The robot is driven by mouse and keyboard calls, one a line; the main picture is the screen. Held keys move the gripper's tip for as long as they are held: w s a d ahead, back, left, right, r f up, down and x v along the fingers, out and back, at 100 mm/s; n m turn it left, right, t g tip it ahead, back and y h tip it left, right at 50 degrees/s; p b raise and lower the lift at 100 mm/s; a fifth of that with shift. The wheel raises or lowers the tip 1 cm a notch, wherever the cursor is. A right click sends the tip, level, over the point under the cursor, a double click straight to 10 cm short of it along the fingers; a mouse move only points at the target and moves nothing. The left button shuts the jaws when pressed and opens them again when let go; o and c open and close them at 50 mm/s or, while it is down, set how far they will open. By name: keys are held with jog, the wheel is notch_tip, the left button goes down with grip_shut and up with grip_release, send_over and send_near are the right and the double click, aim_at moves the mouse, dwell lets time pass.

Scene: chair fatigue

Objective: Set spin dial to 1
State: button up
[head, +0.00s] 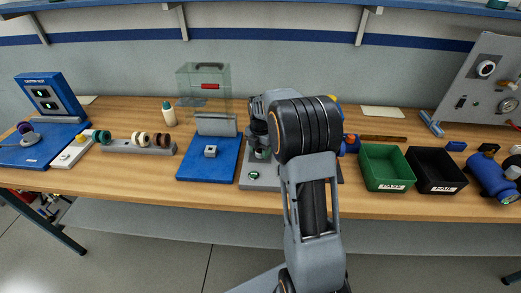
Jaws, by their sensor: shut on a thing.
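I cannot read which control is the spin dial. The grey panel (474,88) at the right has a round white-rimmed dial (486,68) with a dark centre; its setting is too small to read. What the gripper holds does not show. A grey machine base (256,178) with a green button lies partly behind my arm.
On the wooden bench (225,197) stand a green bin (388,181), a black bin (438,184), a blue plate (208,172) with a clear guard (200,85), a bottle (169,114) and a grey rack (140,148) of wheels. Blue cylindrical parts lie at the right end.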

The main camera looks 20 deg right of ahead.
dwell(0.4)
jog(key=o, duration=0.9)
notch_tip(320, 180, up, 14)
jog(key=shift+f, duration=0.1)
dwell(0.5)
